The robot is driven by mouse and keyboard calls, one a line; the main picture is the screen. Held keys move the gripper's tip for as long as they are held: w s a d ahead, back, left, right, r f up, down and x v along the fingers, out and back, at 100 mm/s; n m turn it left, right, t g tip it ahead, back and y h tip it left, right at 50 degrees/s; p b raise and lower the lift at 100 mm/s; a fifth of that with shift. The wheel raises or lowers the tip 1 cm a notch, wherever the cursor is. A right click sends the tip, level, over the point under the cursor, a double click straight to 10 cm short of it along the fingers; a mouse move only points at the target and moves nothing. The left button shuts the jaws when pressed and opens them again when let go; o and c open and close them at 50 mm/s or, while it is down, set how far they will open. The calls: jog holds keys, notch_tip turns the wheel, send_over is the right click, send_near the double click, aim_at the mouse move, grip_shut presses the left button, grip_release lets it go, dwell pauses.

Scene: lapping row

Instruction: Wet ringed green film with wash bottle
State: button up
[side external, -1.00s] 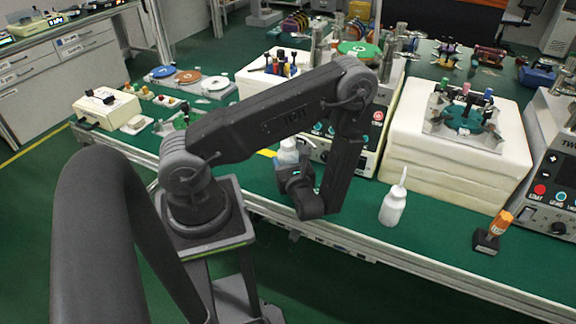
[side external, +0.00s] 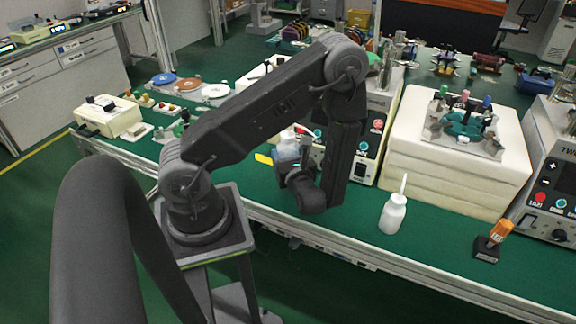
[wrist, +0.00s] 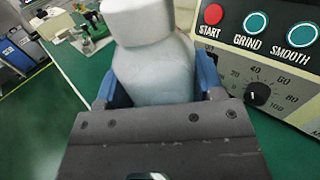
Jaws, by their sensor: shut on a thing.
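My gripper (wrist: 155,88) is shut on a white wash bottle (wrist: 150,70), with blue-lined fingers on both sides of its body. In the side view my gripper (side external: 291,165) and the held bottle (side external: 287,149) are in front of the lapping machine, near the bench's front half. The bottle looks roughly upright; its spout is not clear, and I cannot tell its height above the bench.
A second white wash bottle (side external: 393,214) stands on the green bench to the right. An orange-handled tool (side external: 494,240) stands further right. A white block (side external: 455,170) carries a fixture. The machine's control panel (wrist: 262,55) is close beside the held bottle.

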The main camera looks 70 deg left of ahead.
notch_tip(320, 180, up, 43)
jog(key=w+a+r+n+g, duration=0.3)
jog(key=w+a+g, duration=0.3)
jog(key=w+a, duration=0.45)
jog(key=w+a+f+n+g+h, duration=0.1)
jog(key=w+a+f+n+g, duration=0.15)
jog(key=w+a, duration=0.4)
notch_tip(320, 180, down, 8)
jog(key=s+a+m+t+y, duration=0.1)
jog(key=s+m+t+y, duration=0.2)
jog(key=m+y, duration=0.5)
jog(key=m+t, duration=0.1)
jog(key=m, duration=0.4)
jog(key=shift+a+f, duration=0.25)
jog(key=shift+m, duration=0.25)
dwell(0.4)
